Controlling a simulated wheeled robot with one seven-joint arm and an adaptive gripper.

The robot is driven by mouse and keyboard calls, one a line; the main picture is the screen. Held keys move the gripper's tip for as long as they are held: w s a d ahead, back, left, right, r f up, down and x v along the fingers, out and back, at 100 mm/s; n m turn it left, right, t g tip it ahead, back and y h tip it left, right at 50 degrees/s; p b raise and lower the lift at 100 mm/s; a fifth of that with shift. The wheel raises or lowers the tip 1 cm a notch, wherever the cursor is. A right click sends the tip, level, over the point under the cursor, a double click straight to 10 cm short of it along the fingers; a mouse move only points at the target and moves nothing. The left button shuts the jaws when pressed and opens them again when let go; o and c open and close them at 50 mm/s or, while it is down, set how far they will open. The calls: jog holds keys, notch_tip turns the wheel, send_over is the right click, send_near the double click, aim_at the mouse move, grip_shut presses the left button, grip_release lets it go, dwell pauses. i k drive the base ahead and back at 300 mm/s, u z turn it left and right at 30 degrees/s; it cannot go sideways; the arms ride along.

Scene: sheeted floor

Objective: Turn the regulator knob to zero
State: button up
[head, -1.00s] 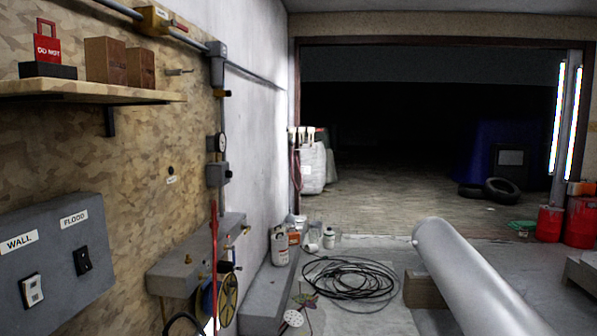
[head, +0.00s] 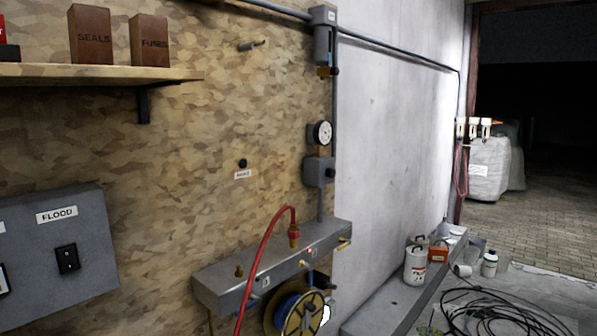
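A grey regulator box (head: 311,171) is fixed to the vertical pipe near the right edge of the wooden wall panel. A small dark knob (head: 331,173) shows on its right side, and its setting cannot be read. A round white-faced gauge (head: 322,133) sits just above the box. Its needle is too small to read. Below, the pipe runs down to a grey manifold block (head: 225,283). My gripper is not in view.
A red hose (head: 262,250) arches from the manifold, above a yellow reel (head: 300,315). A shelf (head: 100,72) holds brown boxes. A grey switch box (head: 60,245) labelled FLOOD is at left.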

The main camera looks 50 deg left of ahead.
aim_at(330, 173)
jog(key=u, duration=0.85)
jog(key=i, duration=0.75)
jog(key=u, duration=0.95)
jog(key=i, duration=0.2)
jog(key=u, duration=0.25)
